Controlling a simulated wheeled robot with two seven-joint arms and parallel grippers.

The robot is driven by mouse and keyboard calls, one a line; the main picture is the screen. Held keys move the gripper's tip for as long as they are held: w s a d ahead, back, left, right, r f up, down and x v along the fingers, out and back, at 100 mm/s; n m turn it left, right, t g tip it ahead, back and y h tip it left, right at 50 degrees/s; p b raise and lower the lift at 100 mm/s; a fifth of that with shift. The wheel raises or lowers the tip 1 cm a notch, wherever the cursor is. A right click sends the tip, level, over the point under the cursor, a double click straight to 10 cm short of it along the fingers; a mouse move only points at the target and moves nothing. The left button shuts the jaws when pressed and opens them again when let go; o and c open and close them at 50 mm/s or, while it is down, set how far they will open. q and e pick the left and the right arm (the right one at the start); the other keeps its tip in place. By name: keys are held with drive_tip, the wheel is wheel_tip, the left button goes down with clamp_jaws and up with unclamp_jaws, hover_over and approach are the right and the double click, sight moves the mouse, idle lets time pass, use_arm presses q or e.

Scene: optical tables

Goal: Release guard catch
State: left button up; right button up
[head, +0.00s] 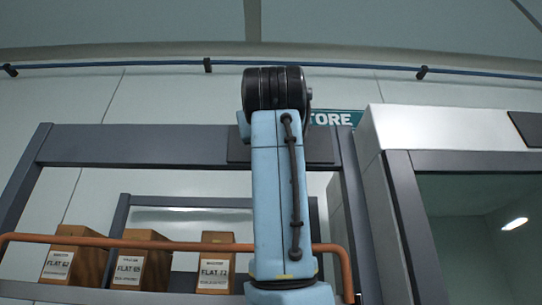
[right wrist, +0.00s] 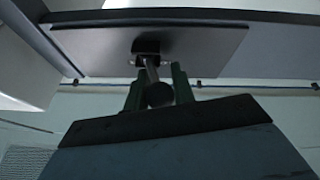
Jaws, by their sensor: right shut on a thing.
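The guard catch (right wrist: 146,47) shows in the right wrist view as a small dark block under a flat dark plate (right wrist: 205,45), with a short rod and a round dark knob (right wrist: 159,95). My right gripper (right wrist: 158,82) has its two dark green fingers shut on the catch, one on each side of the rod and knob. In the head view my light blue arm stands in front of the plate (head: 319,148) on the frame's top bar, hiding the catch and the right gripper. My left gripper is not in view.
The grey frame (head: 130,147) encloses wooden boxes labelled FLAT (head: 146,262) on a shelf. An orange rail (head: 190,245) crosses in front of them. A white cabinet with a dark window (head: 480,225) stands at the right, close beside my arm.

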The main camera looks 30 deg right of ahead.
drive_tip(key=n+t+y, duration=0.1)
drive_tip(key=y+b, duration=0.1)
drive_tip(key=y, duration=0.1)
drive_tip(key=shift+s+d+n+t, duration=0.2)
drive_tip(key=shift+s+n+t, duration=0.15)
drive_tip(key=shift+n+t, duration=0.05)
drive_tip(key=shift+s+d+n+t+y+b, duration=0.35)
drive_tip(key=shift+n+y, duration=0.95)
drive_tip(key=shift+y, duration=1.2)
drive_tip(key=shift+d+n+t+y+b, duration=0.15)
drive_tip(key=shift+d+n+y, duration=0.3)
drive_tip(key=shift+n+y, duration=1.45)
drive_tip(key=shift+s+d+n+t+y+b, duration=0.35)
drive_tip(key=shift+n+y, duration=0.35)
drive_tip(key=shift+y, duration=2.4)
drive_tip(key=shift+w+g, duration=0.15)
drive_tip(key=shift+g, duration=0.1)
drive_tip(key=o, duration=0.7)
